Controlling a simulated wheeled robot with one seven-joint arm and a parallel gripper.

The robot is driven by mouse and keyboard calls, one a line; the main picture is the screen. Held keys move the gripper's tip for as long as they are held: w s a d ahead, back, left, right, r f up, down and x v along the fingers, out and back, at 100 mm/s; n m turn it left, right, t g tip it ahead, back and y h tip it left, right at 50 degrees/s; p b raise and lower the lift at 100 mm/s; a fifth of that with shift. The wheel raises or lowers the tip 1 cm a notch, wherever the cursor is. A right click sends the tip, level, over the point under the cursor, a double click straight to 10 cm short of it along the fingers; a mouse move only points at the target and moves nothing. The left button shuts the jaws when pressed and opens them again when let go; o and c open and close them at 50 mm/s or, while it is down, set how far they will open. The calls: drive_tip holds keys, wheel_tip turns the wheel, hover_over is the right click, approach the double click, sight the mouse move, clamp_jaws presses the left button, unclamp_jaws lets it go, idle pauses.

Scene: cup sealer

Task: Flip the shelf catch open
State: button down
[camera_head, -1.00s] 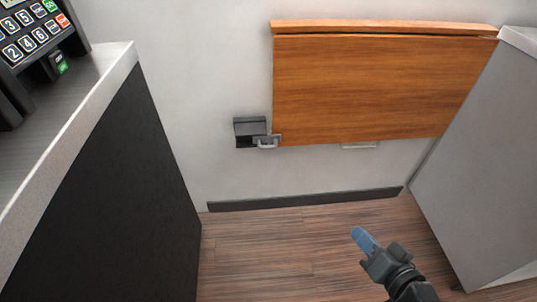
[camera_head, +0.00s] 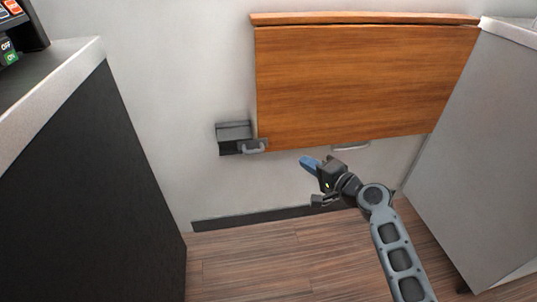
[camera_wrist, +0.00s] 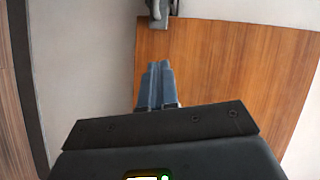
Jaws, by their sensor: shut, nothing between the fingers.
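The shelf catch (camera_head: 252,147) is a grey metal piece with a light loop, at the lower left corner of the wooden shelf panel (camera_head: 360,85). A dark grey wall bracket (camera_head: 233,131) sits beside it on the left. In the wrist view the catch (camera_wrist: 157,12) shows at the top edge, partly cut off, at the edge of the panel (camera_wrist: 225,70). My gripper (camera_head: 305,162) is to the right of the catch and slightly lower, apart from it. Its blue fingers (camera_wrist: 157,70) are together and empty, pointing toward the catch.
A light handle (camera_head: 350,147) is under the panel's lower edge. A dark counter (camera_head: 90,170) stands at the left and a grey cabinet (camera_head: 475,160) at the right. The wall between gripper and catch is clear.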

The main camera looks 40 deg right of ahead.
sight(250, 151)
drive_tip(key=shift+a+f+b+x, duration=0.1)
drive_tip(key=shift+a+b+x, duration=0.25)
drive_tip(key=shift+x, duration=1.8)
drive_tip(key=shift+a+f+b+x, duration=0.15)
drive_tip(key=shift+a+x, duration=0.4)
drive_tip(key=shift+x, duration=1.55)
drive_tip(key=shift+a+b+x, duration=0.25)
drive_tip(key=shift+a+x, duration=0.25)
drive_tip(key=shift+x, duration=1.65)
drive_tip(key=shift+w, duration=0.15)
drive_tip(key=w+a, duration=0.1)
drive_tip(key=a, duration=0.1)
drive_tip(key=w+a+p, duration=0.1)
drive_tip(key=w+a, duration=0.1)
drive_tip(key=shift+w+a, duration=0.1)
drive_tip(key=shift+a, duration=0.25)
drive_tip(key=shift+r, duration=0.1)
